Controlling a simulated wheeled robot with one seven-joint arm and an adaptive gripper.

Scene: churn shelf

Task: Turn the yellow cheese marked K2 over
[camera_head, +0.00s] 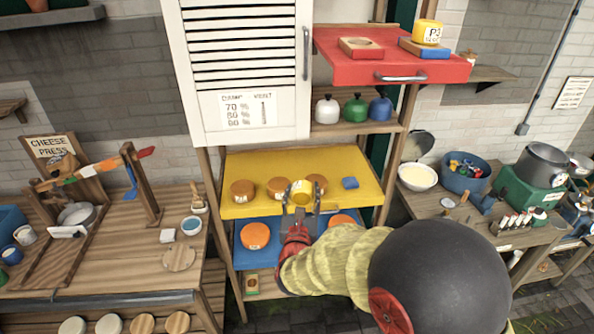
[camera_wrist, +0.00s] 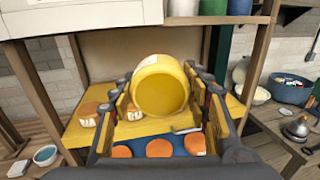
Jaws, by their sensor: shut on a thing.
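A round yellow cheese (camera_head: 300,189) is between the fingers of my gripper (camera_head: 301,200), in front of the yellow shelf (camera_head: 335,160). In the wrist view the cheese (camera_wrist: 160,84) is tipped on its side, with a round face towards the camera. The fingers of my gripper (camera_wrist: 163,98) are on its left and right sides, shut on it. It appears held off the shelf board. A K2 mark cannot be read on it in either view. My arm hides part of the lower shelf.
Brown-orange cheeses (camera_head: 243,190) stand along the yellow shelf, close behind and beside my gripper. The blue shelf (camera_head: 280,252) below holds orange cheeses (camera_head: 255,235). Wooden posts (camera_head: 395,165) bound the rack.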

